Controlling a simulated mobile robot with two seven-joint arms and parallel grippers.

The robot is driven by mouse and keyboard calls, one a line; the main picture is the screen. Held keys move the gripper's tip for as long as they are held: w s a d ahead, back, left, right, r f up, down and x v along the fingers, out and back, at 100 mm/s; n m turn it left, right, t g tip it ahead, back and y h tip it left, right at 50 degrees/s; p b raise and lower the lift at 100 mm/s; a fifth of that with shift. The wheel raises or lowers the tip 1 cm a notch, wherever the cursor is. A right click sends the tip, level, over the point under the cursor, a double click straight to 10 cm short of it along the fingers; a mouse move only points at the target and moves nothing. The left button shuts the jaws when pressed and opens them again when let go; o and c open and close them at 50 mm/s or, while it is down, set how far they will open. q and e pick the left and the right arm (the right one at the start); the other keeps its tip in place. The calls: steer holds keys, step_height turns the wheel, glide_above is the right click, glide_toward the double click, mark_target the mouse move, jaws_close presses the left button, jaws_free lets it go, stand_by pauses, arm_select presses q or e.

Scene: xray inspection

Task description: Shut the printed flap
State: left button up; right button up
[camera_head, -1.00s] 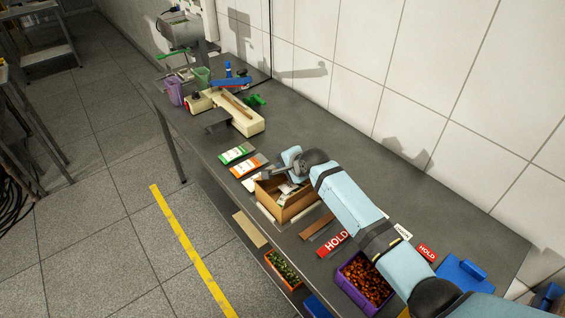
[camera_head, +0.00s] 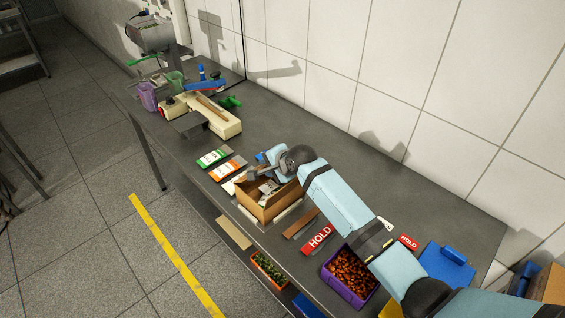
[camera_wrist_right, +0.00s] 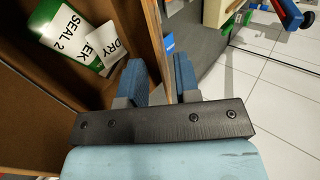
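An open brown cardboard box (camera_head: 262,212) stands near the front edge of the bench, with packets inside. My right gripper (camera_head: 258,171) is at its far side, low over the rim. In the right wrist view, the blue fingers of my right gripper (camera_wrist_right: 160,82) stand apart on either side of a thin upright cardboard panel (camera_wrist_right: 156,30). I cannot tell whether they touch it. No print shows on the panel, so I cannot tell if it is the printed flap. A green-and-white "SEAL 2" packet (camera_wrist_right: 72,38) lies inside the box. My left gripper is not in view.
Green-labelled (camera_head: 214,157) and orange-labelled (camera_head: 228,168) packets lie beyond the box. A red HOLD sign (camera_head: 319,238) and a purple bin (camera_head: 349,276) are on its near side. A cream machine (camera_head: 205,115) stands farther along.

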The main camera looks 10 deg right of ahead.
steer(key=v, duration=1)
